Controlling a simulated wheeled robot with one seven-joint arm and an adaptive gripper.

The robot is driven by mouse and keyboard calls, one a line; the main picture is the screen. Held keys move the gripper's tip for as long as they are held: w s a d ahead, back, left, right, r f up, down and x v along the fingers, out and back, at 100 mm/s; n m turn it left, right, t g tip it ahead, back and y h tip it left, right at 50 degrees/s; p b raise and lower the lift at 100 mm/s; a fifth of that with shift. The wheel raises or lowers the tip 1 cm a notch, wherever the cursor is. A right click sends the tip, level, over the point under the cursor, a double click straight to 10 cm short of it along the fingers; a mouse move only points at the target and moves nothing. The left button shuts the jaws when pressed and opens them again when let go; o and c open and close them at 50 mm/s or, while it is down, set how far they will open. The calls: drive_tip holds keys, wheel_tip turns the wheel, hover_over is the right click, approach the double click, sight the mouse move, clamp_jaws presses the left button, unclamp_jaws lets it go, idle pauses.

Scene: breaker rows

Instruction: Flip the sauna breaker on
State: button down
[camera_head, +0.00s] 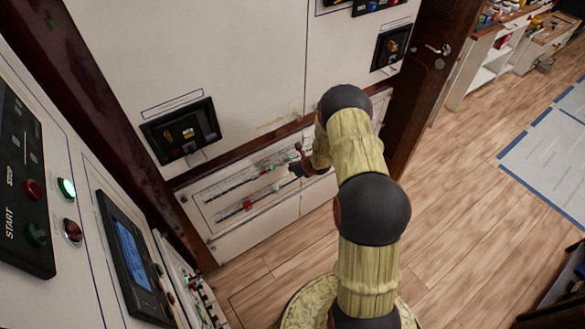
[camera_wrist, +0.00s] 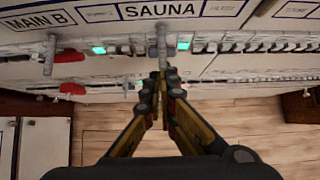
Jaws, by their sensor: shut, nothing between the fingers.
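In the wrist view the SAUNA label (camera_wrist: 161,10) is on the white panel at top centre. A grey breaker lever (camera_wrist: 161,42) stands directly under it and points down toward my gripper (camera_wrist: 160,78). My gripper's fingers are together and empty, with their tips at the lower end of this lever. I cannot tell whether they touch it. In the head view my gripper (camera_head: 298,160) is at the low breaker panel (camera_head: 225,192), at the end of my arm. The sauna lever cannot be made out there, and its on or off position is unclear.
Green lights (camera_wrist: 99,50) and rows of small breakers flank the sauna lever. A control panel (camera_head: 125,255) stands near left. Wooden floor (camera_head: 465,200) is open at right.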

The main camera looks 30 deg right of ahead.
drive_tip(key=shift+r+p, duration=0.3)
drive_tip(key=shift+r, duration=0.5)
drive_tip(key=shift+w+d+r, duration=0.1)
drive_tip(key=shift+r, duration=0.05)
drive_tip(key=v, duration=0.7)
drive_tip(key=shift+s, duration=0.55)
